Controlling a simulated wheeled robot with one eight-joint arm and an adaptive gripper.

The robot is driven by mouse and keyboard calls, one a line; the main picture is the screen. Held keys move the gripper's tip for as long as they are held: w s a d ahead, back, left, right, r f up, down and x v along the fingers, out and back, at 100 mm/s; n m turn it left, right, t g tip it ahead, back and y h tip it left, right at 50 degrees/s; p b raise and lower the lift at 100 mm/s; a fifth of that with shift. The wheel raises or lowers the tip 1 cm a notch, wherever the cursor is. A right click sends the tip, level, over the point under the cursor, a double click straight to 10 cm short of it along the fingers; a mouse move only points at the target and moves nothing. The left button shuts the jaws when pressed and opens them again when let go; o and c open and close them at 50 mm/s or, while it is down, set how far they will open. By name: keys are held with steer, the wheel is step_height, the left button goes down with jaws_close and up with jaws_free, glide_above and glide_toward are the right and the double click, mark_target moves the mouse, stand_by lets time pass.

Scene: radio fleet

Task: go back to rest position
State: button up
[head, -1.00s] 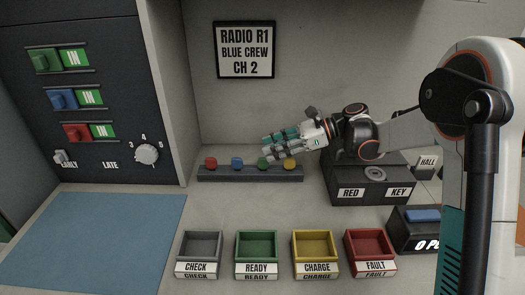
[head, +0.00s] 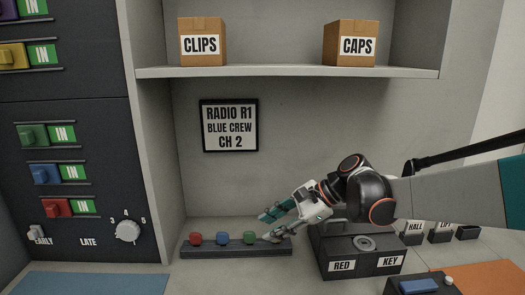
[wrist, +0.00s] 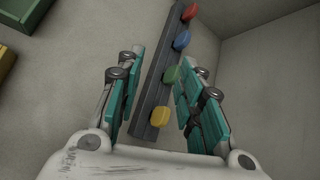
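My gripper (head: 273,225) is at the right end of a dark strip (head: 225,249) that carries a row of coloured buttons. Its two fingers stand apart with nothing between the pads, and the wrist view (wrist: 155,100) shows the strip beyond them. The red button (head: 195,239), blue button (head: 222,239) and green button (head: 249,238) show in the head view. The yellow button (wrist: 160,117) shows in the wrist view; in the head view my gripper hides it. I cannot tell whether a finger touches the strip.
A black box with RED and KEY labels (head: 362,250) stands right of the strip, under my arm. A dark panel (head: 80,150) with sliders and a dial is at the left. A shelf (head: 290,72) with CLIPS and CAPS boxes is above. Open air lies below the shelf.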

steer(key=s+d+n+t+h, duration=0.1)
steer(key=s+d+n+h, duration=0.2)
steer(key=s, duration=0.4)
steer(key=s+d+f+n+t+h, duration=0.1)
steer(key=s+d+n+t+h, duration=0.1)
steer(key=s+d+n, duration=0.3)
steer(key=s+d+f+n+t+h, duration=0.1)
steer(key=s+d+n+h, duration=0.3)
steer(key=s+d, duration=0.4)
steer(key=shift+s+d+f+n+t+h, duration=0.15)
steer(key=shift+s+n+t, duration=0.15)
steer(key=shift+s, duration=0.3)
steer(key=shift+s+d+n+t+h, duration=0.1)
steer(key=shift+s+n+t+h, duration=0.15)
steer(key=shift+s, duration=0.35)
steer(key=shift+s+d+f+n, duration=0.15)
steer(key=shift+s+d+n, duration=0.1)
